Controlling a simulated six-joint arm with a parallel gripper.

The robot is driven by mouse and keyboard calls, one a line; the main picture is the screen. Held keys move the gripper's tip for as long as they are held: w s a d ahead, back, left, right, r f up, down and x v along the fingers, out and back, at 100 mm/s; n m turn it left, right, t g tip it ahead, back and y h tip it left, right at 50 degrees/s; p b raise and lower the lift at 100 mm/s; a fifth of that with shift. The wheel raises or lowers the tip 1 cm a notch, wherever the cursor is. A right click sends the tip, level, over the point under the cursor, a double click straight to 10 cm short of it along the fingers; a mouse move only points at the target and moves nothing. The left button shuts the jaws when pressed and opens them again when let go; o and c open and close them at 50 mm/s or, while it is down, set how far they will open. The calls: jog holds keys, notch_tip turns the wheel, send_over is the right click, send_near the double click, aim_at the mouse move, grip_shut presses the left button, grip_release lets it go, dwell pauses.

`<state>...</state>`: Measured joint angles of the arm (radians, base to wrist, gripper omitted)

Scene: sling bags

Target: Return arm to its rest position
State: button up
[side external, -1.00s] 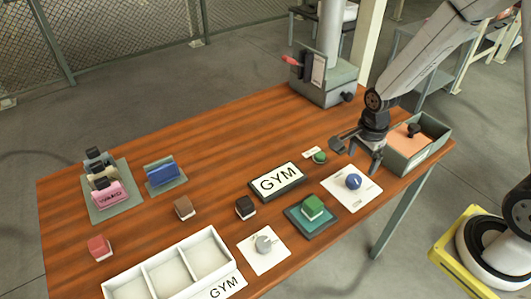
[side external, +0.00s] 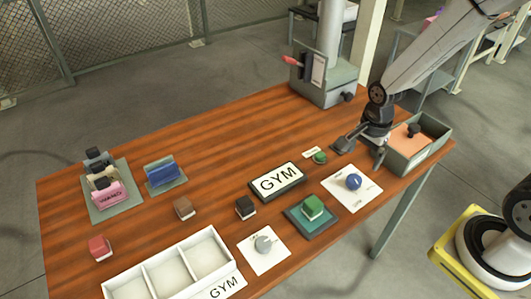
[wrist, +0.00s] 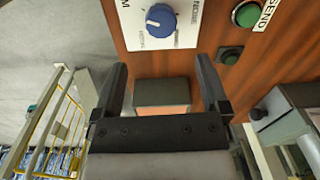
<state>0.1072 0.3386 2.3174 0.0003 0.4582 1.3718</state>
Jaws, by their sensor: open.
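My gripper (side external: 360,154) is open and empty above the right end of the wooden table (side external: 235,130), just left of a grey-green tray (side external: 422,158) with an orange inside and a black knob. In the wrist view, both fingers of my gripper (wrist: 162,78) are spread wide. A grey block-like shape (wrist: 162,92) shows between them, and I cannot tell what it belongs to. The blue dial (side external: 353,181) on its white card sits in front of my gripper, and the green button (side external: 320,157) is to its left.
A grey stand (side external: 325,85) is at the back edge. The GYM sign (side external: 278,180), green block (side external: 312,206) and white divided tray (side external: 165,275) are toward the front. The table's back left is clear.

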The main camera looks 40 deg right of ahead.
jog(key=s+a+r+n+t, duration=0.1)
jog(key=s+r+n, duration=0.1)
jog(key=n, duration=0.6)
jog(key=s+a+r+n+t, duration=0.1)
jog(key=s+a+r+n, duration=0.1)
jog(key=n, duration=0.7)
jog(key=shift+a+r, duration=0.25)
jog(key=shift+r, duration=0.3)
